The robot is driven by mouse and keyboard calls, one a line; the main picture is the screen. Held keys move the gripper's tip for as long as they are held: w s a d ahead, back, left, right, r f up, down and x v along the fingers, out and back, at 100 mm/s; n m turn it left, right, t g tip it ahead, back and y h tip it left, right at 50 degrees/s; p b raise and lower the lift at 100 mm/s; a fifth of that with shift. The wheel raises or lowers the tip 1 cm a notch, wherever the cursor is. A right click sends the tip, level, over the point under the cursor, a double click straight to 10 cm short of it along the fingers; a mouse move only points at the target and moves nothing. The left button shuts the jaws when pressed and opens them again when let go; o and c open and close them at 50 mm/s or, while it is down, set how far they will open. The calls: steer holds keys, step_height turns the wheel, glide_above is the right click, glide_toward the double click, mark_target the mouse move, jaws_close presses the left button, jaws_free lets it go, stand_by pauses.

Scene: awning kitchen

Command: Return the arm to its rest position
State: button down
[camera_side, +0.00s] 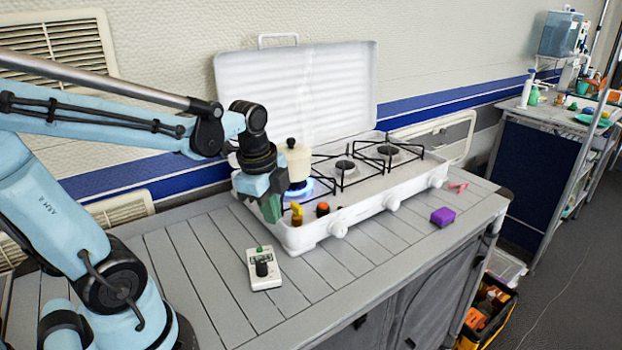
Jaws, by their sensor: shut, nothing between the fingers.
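My gripper (271,208) is shut and empty. It points down at the left front corner of the white camping stove (345,210), close beside its left burner. My blue arm reaches in from the left, bent at the elbow. A cream moka pot (298,161) with a dark lid knob stands upright on the left burner, just right of my gripper. A blue flame (303,187) burns under the pot. I cannot tell whether my gripper touches the stove.
A white timer (264,270) with a dark knob lies on the slatted counter (195,285) in front of my gripper. A purple block (442,217) and a small pink item (458,187) lie right of the stove. The stove's raised lid (300,95) stands behind. The counter's left front is clear.

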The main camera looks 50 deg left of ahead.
steer(key=d+r+n+t, duration=0.2)
steer(key=d+n+t, duration=0.3)
steer(key=d+n, duration=0.3)
steer(key=shift+w+d+r+n+h, duration=0.15)
steer(key=shift+w+d+n+h, duration=0.25)
steer(key=shift+n, duration=1.8)
